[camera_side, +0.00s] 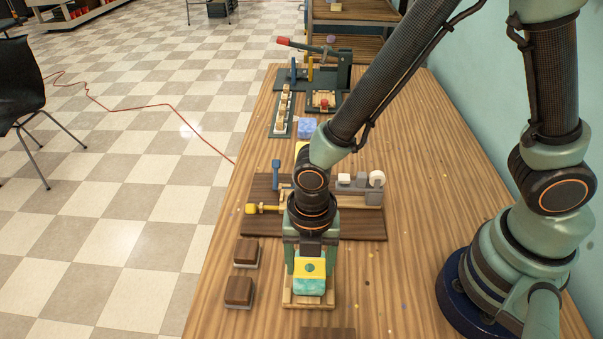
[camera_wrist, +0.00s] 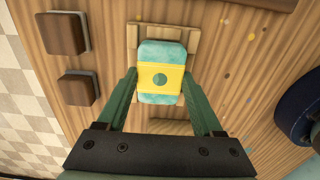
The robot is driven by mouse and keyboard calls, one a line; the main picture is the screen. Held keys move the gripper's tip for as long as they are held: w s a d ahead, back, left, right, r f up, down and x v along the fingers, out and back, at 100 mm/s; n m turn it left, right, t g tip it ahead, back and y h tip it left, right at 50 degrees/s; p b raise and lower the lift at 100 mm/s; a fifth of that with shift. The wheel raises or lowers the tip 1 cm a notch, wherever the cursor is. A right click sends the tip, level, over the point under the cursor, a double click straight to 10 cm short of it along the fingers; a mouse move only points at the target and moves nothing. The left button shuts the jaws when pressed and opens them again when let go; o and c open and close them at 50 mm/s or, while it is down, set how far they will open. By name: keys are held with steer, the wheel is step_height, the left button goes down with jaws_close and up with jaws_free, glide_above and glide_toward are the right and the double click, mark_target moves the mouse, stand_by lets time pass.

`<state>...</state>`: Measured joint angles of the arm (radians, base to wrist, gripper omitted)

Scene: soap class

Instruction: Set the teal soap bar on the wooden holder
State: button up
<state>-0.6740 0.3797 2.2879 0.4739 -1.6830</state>
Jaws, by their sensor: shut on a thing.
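The teal soap bar (camera_side: 309,287) has a yellow band with a green round mark around its middle. It also shows in the wrist view (camera_wrist: 160,50). My gripper (camera_side: 310,270) is shut on the bar, one green finger on each side, seen also in the wrist view (camera_wrist: 160,84). The pale slatted wooden holder (camera_side: 308,304) is directly under the bar, and its edge shows around the bar in the wrist view (camera_wrist: 133,38). The bar lies roughly flat and lined up with the holder. I cannot tell whether it touches the slats.
Two brown blocks with grey bases (camera_side: 246,252) (camera_side: 239,290) stand left of the holder. A dark wooden board (camera_side: 360,226) with a fixture lies behind my gripper. A dark flat piece (camera_side: 327,333) is at the front edge. The table right of the holder is mostly clear.

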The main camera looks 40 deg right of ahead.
stand_by(0.3)
steer(key=o, duration=1.5)
steer(key=shift+r, duration=2.95)
steer(key=w+d+r+m+t, duration=0.1)
steer(key=d+r+m+t, duration=0.1)
steer(key=d+r+m, duration=0.3)
steer(key=w+d+r+m+t, duration=0.1)
steer(key=d+r+m, duration=0.5)
steer(key=m, duration=0.7)
steer(key=w+d+r+m+t, duration=0.1)
steer(key=d+r+m+t, duration=0.1)
steer(key=d+r+m, duration=0.4)
steer(key=shift+w+d+m+t, duration=0.15)
steer(key=shift+w+d+m, duration=0.05)
steer(key=shift+d+m, duration=0.55)
steer(key=shift+w+d+m+t, duration=0.15)
steer(key=shift+d+m, duration=0.55)
steer(key=shift+m, duration=0.05)
